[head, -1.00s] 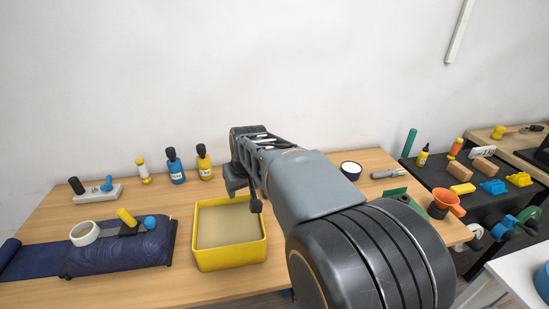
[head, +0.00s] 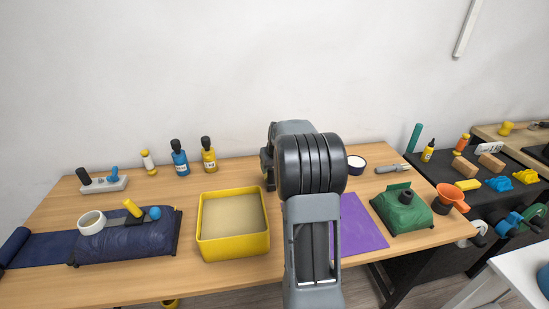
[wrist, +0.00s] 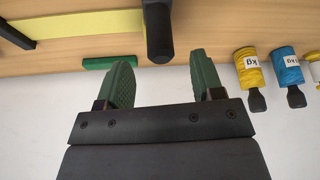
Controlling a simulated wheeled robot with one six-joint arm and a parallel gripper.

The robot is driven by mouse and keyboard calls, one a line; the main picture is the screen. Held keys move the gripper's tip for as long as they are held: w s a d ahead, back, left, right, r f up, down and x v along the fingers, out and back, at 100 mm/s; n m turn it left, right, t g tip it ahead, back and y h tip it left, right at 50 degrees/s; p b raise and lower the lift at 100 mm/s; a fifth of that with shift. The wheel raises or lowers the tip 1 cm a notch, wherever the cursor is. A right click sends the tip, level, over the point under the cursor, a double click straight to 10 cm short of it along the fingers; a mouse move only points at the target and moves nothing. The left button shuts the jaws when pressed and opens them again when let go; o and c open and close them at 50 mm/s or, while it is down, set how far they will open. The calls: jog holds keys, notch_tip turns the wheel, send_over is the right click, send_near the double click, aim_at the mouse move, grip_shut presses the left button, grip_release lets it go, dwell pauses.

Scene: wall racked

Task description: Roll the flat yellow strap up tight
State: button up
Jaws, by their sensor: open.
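A flat yellow strip (wrist: 80,24), which looks like the strap, lies on the wooden table at the upper left of the wrist view. A dark bar crosses its left end and a dark upright post (wrist: 158,30) stands at its right end. In the head view my arm covers that area, so I cannot see the strap there. My gripper (wrist: 165,76) is open and empty in the wrist view, its green fingers apart, with the post's rounded end just beyond the gap. In the head view its fingers are hidden behind my arm.
A yellow bin (head: 205,240) stands left of my arm. A purple mat (head: 360,225) and a green bag (head: 403,213) lie right. A navy cushion (head: 125,240) carries small items. A green block (wrist: 110,62) lies near the strip.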

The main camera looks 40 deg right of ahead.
aim_at(272, 170)
jog(key=shift+x, duration=2.4)
jog(key=shift+c, duration=0.2)
grip_shut()
jog(key=shift+s+d+b, duration=0.3)
jog(key=shift+s+d, duration=0.4)
jog(key=shift+d, duration=0.7)
jog(key=shift+s+d+b, duration=0.25)
jog(key=shift+s+d, duration=0.4)
jog(key=shift+d, duration=0.8)
jog(key=shift+s+d+b, duration=0.3)
jog(key=shift+s+d, duration=0.4)
jog(key=shift+d, duration=0.7)
jog(key=shift+s+d, duration=0.25)
jog(key=shift+d, duration=0.35)
jog(key=shift+s+d, duration=0.3)
jog(key=shift+d, duration=0.25)
